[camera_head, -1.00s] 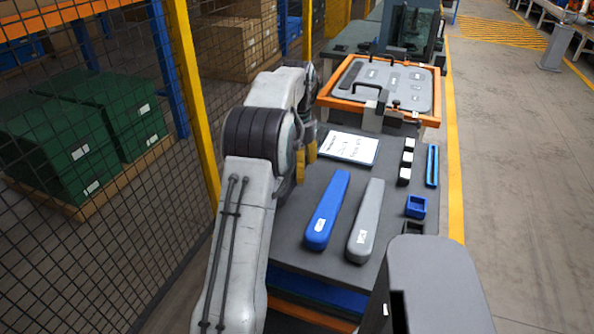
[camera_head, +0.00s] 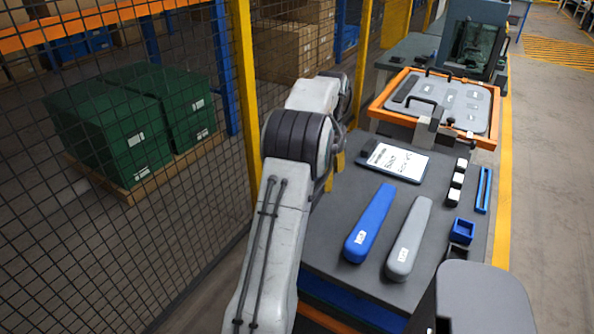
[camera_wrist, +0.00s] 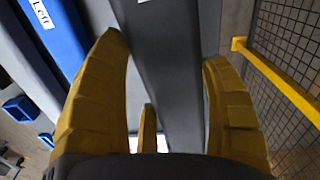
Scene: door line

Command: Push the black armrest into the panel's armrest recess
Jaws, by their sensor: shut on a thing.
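The black armrest (camera_wrist: 168,75) runs through the middle of the wrist view, a long dark bar with a white label at its top edge. My gripper (camera_wrist: 163,58) has its yellow fingers on both sides of it and is shut on it. In the head view, my gripper (camera_head: 336,168) is mostly hidden behind my arm, and I cannot make out the armrest there. The grey panel (camera_head: 470,98) lies in an orange frame at the back of the bench. A dark elongated strip (camera_head: 405,86) shows at the panel's left side; I cannot tell whether it is the recess.
A blue armrest (camera_head: 370,222) and a grey armrest (camera_head: 409,237) lie on the dark bench (camera_head: 335,255). A white sheet (camera_head: 398,161) lies behind them. Small blocks and blue holders (camera_head: 462,231) line the right side. A mesh fence (camera_head: 190,250) with yellow posts stands at left.

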